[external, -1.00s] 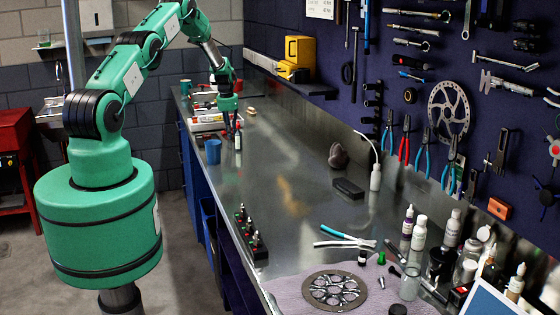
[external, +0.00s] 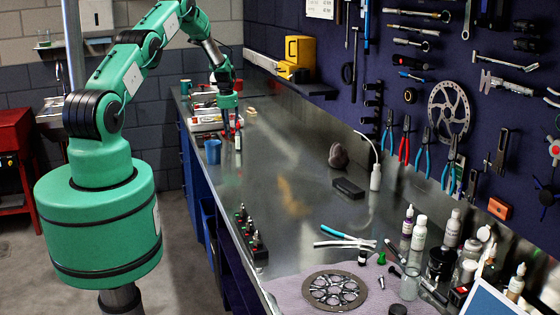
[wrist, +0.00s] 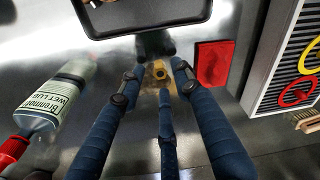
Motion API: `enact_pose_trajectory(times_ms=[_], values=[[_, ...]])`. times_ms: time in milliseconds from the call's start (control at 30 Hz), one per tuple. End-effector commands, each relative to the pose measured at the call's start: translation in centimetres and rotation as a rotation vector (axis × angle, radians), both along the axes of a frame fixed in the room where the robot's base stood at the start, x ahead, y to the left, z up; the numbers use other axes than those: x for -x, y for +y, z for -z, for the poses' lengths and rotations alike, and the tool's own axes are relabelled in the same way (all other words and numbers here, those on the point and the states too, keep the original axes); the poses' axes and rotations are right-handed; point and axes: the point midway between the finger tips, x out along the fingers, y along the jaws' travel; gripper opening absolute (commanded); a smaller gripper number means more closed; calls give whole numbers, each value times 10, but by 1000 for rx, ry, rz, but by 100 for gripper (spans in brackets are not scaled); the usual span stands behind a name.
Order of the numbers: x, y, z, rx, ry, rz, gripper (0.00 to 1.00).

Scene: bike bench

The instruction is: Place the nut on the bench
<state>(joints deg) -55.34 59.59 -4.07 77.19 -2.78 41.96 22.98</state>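The nut (wrist: 158,72) is a small brass-coloured ring in the wrist view, just beyond the fingertips of my gripper (wrist: 158,76). The blue fingers stand apart with a gap on both sides of the nut; I see no finger clearly pressed on it. It looks to be at or very near the metal bench (wrist: 225,28), but the exact height is hard to tell. In the external view my gripper (external: 227,132) is low over the far left part of the bench (external: 290,190); the nut cannot be made out there.
A bottle labelled wet lube (wrist: 58,100) lies left in the wrist view. A red block (wrist: 213,64) and a tray with coloured rings (wrist: 285,70) are at right, a dark tray (wrist: 140,15) at top. A blue cup (external: 212,151) stands near the gripper. The bench middle is mostly clear.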

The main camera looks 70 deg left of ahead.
Motion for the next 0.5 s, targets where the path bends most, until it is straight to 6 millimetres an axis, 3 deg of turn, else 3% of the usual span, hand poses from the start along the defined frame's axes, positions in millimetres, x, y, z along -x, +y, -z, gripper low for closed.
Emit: enact_pose_trajectory(times_ms=[500], values=[[5, -4, -73, -3, -2, 0, 33]])
